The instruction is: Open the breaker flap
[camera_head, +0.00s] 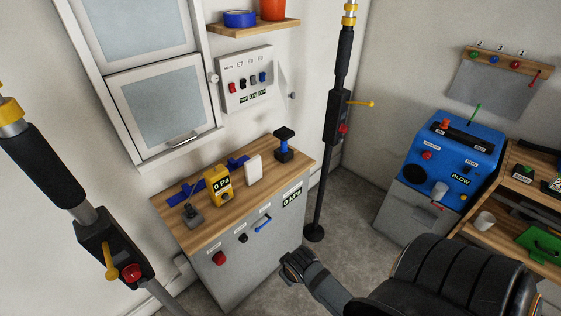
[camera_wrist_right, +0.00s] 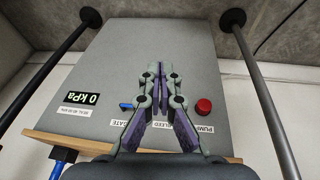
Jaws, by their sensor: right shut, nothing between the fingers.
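The breaker box (camera_head: 246,80) is a white panel on the back wall, with several coloured switches and small labels on its face. No cover lies visibly over the switches. A thin pale shape (camera_head: 283,76) with a small knob stands out at its right edge; it may be the flap, swung aside, but I cannot tell for sure. My right gripper (camera_head: 287,266) is low in front of the grey cabinet, well below and apart from the box. In the right wrist view the right gripper (camera_wrist_right: 159,70) is shut and empty, its fingertips together. My left gripper is out of view.
The grey cabinet (camera_head: 245,262) with a wooden top stands below the box, bearing a yellow gauge (camera_head: 219,184) and a blue-black pump (camera_head: 284,145). A black post (camera_head: 320,190) rises to its right. A blue machine (camera_head: 440,158) stands further right.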

